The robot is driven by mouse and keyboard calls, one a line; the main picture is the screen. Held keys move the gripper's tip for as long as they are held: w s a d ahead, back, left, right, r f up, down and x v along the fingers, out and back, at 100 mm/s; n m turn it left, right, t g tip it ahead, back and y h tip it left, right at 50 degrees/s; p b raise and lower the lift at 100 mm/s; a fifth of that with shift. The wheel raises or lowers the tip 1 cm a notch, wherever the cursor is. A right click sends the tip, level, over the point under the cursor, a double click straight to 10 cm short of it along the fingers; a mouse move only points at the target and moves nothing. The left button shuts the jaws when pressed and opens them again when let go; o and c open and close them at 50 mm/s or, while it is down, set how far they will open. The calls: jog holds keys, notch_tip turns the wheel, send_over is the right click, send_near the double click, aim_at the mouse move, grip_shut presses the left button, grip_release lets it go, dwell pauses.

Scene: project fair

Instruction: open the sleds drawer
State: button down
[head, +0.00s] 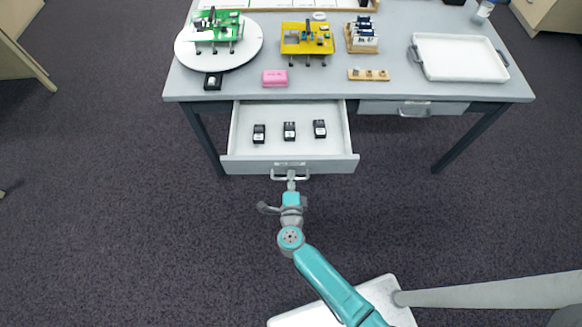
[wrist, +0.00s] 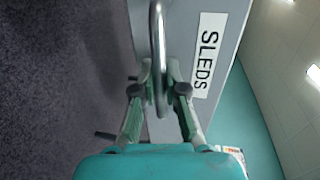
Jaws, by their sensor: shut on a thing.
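The sleds drawer (head: 238,163) stands pulled out from under the left part of the table in the head view. Its tray is visible, with several small black sleds (head: 289,131) inside. In the wrist view the drawer front (wrist: 228,12) carries a label reading SLEDS (wrist: 206,58). My gripper (head: 291,180) is at the middle of the drawer front. In the wrist view my gripper (wrist: 160,92) is shut on the metal handle (wrist: 158,40), with one finger on each side of the bar.
A second drawer (head: 380,107), to the right, is closed. The tabletop (head: 420,95) bears a round white turntable (head: 185,50), a yellow fixture (head: 290,43), a pink block (head: 275,77) and a white tray (head: 460,57). Carpet (head: 100,210) lies clear on the left.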

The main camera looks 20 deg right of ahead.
jog(key=shift+s+a, duration=0.1)
jog(key=shift+s, duration=0.3)
jog(key=c, duration=1.2)
grip_release()
jog(key=v, duration=1.2)
